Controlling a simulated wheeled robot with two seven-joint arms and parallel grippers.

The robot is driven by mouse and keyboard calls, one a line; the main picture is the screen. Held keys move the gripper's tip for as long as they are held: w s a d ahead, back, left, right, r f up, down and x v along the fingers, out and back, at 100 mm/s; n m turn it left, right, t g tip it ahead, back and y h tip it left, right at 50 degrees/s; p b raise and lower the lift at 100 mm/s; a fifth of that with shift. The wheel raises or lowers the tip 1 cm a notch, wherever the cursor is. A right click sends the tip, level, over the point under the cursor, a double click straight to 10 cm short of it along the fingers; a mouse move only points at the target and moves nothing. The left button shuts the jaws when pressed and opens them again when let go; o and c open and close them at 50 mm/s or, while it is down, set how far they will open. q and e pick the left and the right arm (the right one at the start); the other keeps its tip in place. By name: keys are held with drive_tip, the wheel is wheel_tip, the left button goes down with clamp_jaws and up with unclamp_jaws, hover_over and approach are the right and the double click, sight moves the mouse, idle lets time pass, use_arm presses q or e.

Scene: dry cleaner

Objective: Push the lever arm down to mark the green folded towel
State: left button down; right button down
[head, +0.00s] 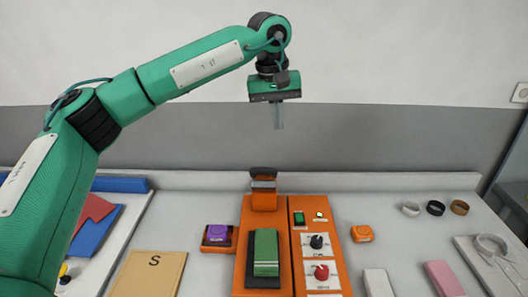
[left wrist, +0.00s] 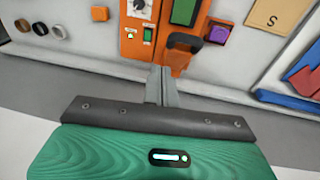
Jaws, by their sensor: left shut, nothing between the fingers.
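The green folded towel (head: 266,250) lies on a dark pad on the orange marking machine (head: 246,218), in the middle of the table. It also shows at the top of the left wrist view (left wrist: 184,12). The lever arm (head: 263,172) stands at the back of the machine, with a dark handle on top, which also shows in the left wrist view (left wrist: 184,42). My left gripper (head: 278,127) is shut and empty, pointing down, high above the back of the machine and apart from the lever. My right gripper is not in view.
A control panel (head: 298,246) with knobs and buttons is right of the towel. An orange button (head: 362,233), several rings (head: 436,208) and a folded shirt (head: 492,256) are right.

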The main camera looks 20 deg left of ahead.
use_arm(q)
drive_tip(key=shift+y, duration=0.7)
drive_tip(key=a+r, duration=0.3)
drive_tip(key=a, duration=0.1)
drive_tip(key=shift+w, duration=0.3)
drive_tip(key=shift+d, duration=0.1)
drive_tip(key=shift+f, duration=0.15)
drive_tip(key=p, duration=0.4)
hover_over(263, 168)
drive_tip(key=w+a, duration=0.1)
drive_tip(key=w, duration=0.2)
wheel_tip(263, 168, down, 9)
drive_tip(key=f, duration=0.1)
drive_tip(key=s+f+p, duration=0.2)
drive_tip(key=f, duration=0.1)
drive_tip(key=shift+d, duration=0.3)
